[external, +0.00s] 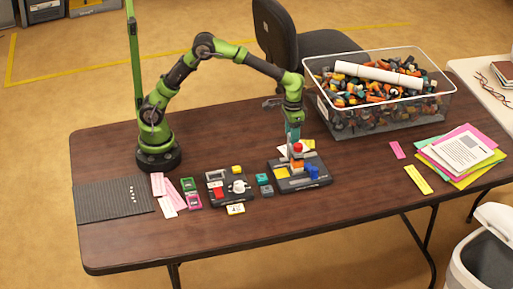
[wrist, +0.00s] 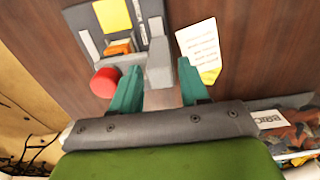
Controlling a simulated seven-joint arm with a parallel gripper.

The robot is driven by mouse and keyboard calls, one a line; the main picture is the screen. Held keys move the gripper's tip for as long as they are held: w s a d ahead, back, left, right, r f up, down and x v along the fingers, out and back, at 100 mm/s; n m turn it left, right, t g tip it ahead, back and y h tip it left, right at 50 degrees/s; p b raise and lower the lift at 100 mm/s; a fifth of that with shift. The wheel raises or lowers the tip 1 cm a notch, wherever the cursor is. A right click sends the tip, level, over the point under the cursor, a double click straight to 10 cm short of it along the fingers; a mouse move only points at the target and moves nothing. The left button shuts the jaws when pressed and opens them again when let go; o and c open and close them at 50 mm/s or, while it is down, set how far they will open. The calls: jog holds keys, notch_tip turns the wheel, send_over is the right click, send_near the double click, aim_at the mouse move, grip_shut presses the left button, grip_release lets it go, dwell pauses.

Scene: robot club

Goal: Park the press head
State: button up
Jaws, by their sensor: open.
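A press stands on a dark base plate (external: 303,187) at the table's middle, with a yellow square and a blue part on it. Its red knob (external: 298,147) is just below my gripper (external: 292,136). In the wrist view the red knob (wrist: 105,82) is left of my gripper (wrist: 160,75), outside the left finger. A grey bar or post (wrist: 159,65) of the press shows between the two teal fingers, which are apart. I cannot tell whether they touch it. An orange block (wrist: 120,47) sits on the plate. The press head's exact height is hard to tell.
A second dark fixture (external: 229,188) with a white knob stands left of the press, with small blocks around it. A clear bin (external: 385,120) of mixed parts is behind to the right. A note card (wrist: 198,50) lies beside the press. The table's front right is clear.

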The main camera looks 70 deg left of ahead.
jog(key=c, duration=0.7)
jog(key=shift+w, duration=3.55)
jog(key=shift+r, duration=0.1)
jog(key=o, duration=0.5)
jog(key=shift+o, duration=0.2)
jog(key=shift+r, duration=2.9)
